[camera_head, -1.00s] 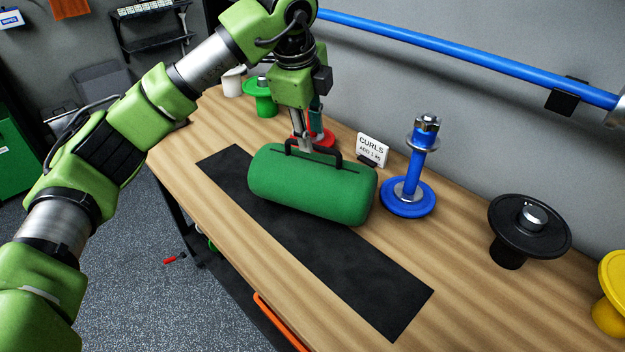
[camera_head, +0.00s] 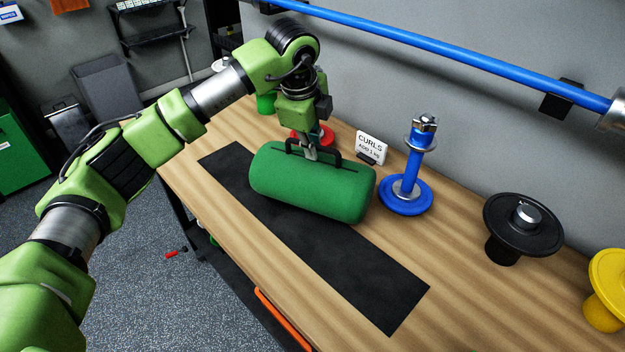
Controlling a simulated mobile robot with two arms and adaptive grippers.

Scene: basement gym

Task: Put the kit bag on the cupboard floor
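The green kit bag (camera_head: 315,189) is a rounded cylinder with a black strap handle (camera_head: 331,155). It lies on the black mat (camera_head: 370,288) on the wooden bench. My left gripper (camera_head: 311,154) points down at the handle on top of the bag, its fingertips at the strap. The fingers look close together, but I cannot tell whether they are closed on the strap. My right gripper is out of view. A green cabinet-like body (camera_head: 22,150) shows at the left edge; I cannot tell whether it is the cupboard, and no cupboard floor shows.
On the wooden bench (camera_head: 440,262) stand a blue weight post (camera_head: 406,194), a CURLS sign (camera_head: 371,148), a black disc (camera_head: 523,225), a yellow one (camera_head: 606,300) and a red one (camera_head: 318,136). A blue bar (camera_head: 450,55) runs along the wall. Grey floor lies left of the bench.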

